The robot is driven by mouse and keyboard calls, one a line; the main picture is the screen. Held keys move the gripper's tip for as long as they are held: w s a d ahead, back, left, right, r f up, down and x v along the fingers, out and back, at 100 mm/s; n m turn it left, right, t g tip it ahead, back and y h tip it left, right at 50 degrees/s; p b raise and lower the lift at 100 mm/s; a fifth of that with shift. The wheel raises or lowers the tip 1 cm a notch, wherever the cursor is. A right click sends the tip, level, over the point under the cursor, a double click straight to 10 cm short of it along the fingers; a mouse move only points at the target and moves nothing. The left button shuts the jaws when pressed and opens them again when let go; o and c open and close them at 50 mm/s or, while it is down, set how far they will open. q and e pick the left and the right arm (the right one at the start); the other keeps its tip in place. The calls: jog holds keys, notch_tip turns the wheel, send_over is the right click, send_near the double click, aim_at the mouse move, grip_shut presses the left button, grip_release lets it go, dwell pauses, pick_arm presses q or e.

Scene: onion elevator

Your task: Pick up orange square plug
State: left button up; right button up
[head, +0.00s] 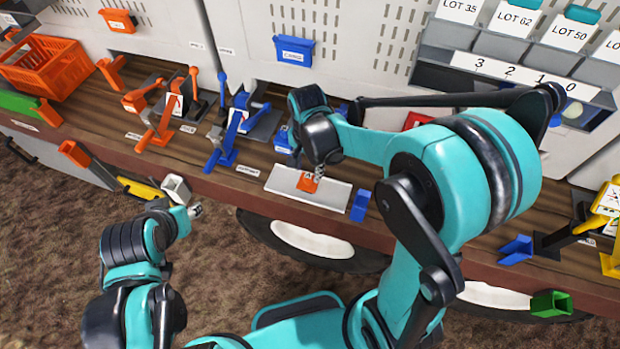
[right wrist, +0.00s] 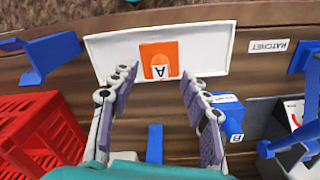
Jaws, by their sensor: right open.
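The orange square plug (head: 308,181), marked with an A, lies on a white tray (head: 337,194) near the bench's front edge. In the right wrist view, the orange square plug (right wrist: 159,58) is on the white tray (right wrist: 108,48), beyond the fingertips and between their lines. My right gripper (right wrist: 158,80) is open and empty, with a finger toward each side of the plug. In the head view, my right gripper (head: 308,168) is over the tray, partly hidden by its wrist. My left gripper (head: 195,210) is low at the bench's front, away from the plug; its jaw opening is unclear.
A blue piece marked B (right wrist: 228,115) is close beside the right-hand finger in the right wrist view. A red crate (right wrist: 38,128) and a blue bracket (right wrist: 52,54) are to the left. Blue lever tools (head: 232,132) stand left of the tray in the head view.

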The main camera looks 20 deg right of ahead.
aim_at(308, 175)
jog(key=f, duration=0.4)
jog(key=shift+w+d+f, duration=0.1)
jog(key=shift+w+d, duration=0.1)
jog(key=shift+w, duration=0.1)
jog(key=shift+s+f, duration=0.1)
jog(key=shift+f, duration=0.2)
jog(key=shift+c, duration=0.4)
grip_shut()
jog(key=shift+r, duration=0.1)
